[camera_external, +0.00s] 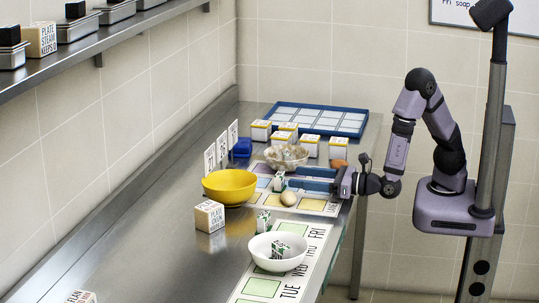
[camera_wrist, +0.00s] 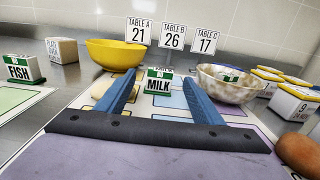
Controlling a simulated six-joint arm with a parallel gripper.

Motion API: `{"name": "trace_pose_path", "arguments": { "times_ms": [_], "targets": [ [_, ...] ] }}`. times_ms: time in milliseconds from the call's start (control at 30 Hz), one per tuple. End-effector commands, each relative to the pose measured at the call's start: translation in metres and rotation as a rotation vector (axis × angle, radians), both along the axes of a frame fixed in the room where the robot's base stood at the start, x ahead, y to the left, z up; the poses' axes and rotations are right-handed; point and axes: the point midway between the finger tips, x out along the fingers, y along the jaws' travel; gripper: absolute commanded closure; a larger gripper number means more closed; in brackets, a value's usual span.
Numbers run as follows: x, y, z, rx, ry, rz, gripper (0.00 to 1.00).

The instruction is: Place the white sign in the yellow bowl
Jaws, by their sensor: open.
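Three white signs on stands are in a row behind the mat. In the wrist view they read TABLE A 21 (camera_wrist: 138,33), TABLE B 26 (camera_wrist: 173,35) and TABLE C 17 (camera_wrist: 206,41). They also show along the wall side in the external view (camera_external: 210,159). The yellow bowl (camera_external: 229,187) stands just in front of the nearest sign; its visible inside looks empty. It is at upper left in the wrist view (camera_wrist: 113,54). My gripper (camera_external: 290,180) is open and low over the mat, its blue fingers (camera_wrist: 160,76) either side of a MILK carton, apart from signs and bowl.
The MILK carton (camera_wrist: 157,84) stands at my fingertips. A patterned bowl (camera_external: 287,158) and an egg (camera_external: 288,198) are close by. A white bowl (camera_external: 277,250) holds a carton. A blue tray (camera_external: 316,119) and several boxes lie at the far end. A box (camera_external: 210,216) stands near the yellow bowl.

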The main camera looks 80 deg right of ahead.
Motion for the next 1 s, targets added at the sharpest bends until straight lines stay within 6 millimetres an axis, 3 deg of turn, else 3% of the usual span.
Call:
{"name": "trace_pose_path", "arguments": {
  "times_ms": [367, 700, 1000],
  "targets": [
    [0.012, -0.001, 0.001, -0.001, 0.000, -0.003, 0.39],
    [0.057, -0.002, 0.002, -0.001, 0.000, -0.005, 0.39],
    [0.070, -0.001, 0.001, -0.001, 0.000, -0.001, 0.39]
  ]
}}
